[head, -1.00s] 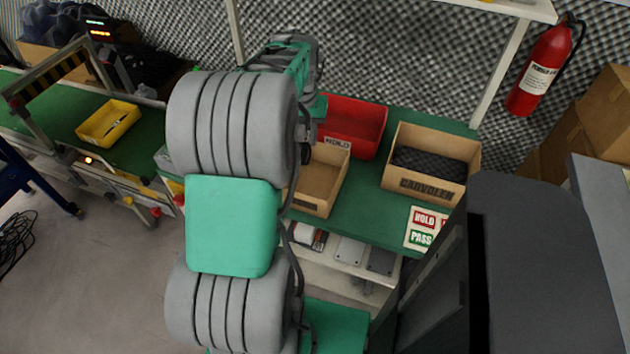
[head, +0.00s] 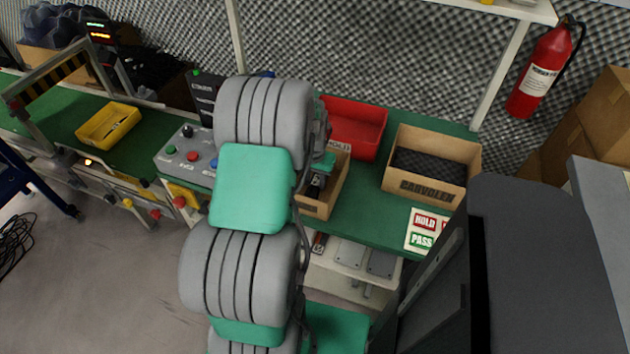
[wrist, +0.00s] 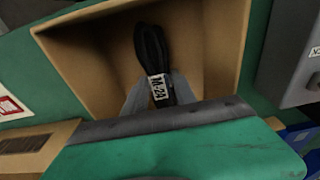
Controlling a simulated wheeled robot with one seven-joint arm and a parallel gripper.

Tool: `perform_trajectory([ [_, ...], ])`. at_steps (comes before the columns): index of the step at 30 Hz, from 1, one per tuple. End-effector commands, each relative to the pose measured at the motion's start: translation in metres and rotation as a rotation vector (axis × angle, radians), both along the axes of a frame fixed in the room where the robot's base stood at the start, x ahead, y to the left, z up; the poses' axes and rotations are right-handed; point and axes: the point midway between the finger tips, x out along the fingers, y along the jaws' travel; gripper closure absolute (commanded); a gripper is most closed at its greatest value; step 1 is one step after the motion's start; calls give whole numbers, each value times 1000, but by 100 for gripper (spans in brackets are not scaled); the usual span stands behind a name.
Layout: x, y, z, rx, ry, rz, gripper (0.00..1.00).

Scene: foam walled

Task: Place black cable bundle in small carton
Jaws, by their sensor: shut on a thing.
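The black cable bundle (wrist: 150,48) is a folded loop with a white tag, seen in the wrist view. My gripper (wrist: 158,95) is shut on it, with grey fingers on both sides near the tag. The small carton (wrist: 75,60) is an open tan box, and the bundle is over or inside its opening; whether it touches the bottom I cannot tell. In the head view the small carton (head: 313,208) stands on the green bench, partly hidden by my arm. My gripper (head: 318,178) is at its opening there, mostly hidden.
A red bin (head: 358,130) stands behind the small carton. A larger carton (head: 430,190) with dark foam stands to the right, near a HOLD/PASS sign (head: 425,232). A control panel (head: 190,155) is to the left. Green bench between the cartons is clear.

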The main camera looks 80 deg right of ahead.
Motion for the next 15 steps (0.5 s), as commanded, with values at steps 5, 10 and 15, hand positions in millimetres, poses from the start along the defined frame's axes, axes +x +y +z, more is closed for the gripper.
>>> perform_trajectory([
  [5,0,-1,-1,-3,-1,0,100],
  [10,0,-1,-6,-3,-1,0,100],
  [15,0,-1,-5,-2,0,1,55],
])
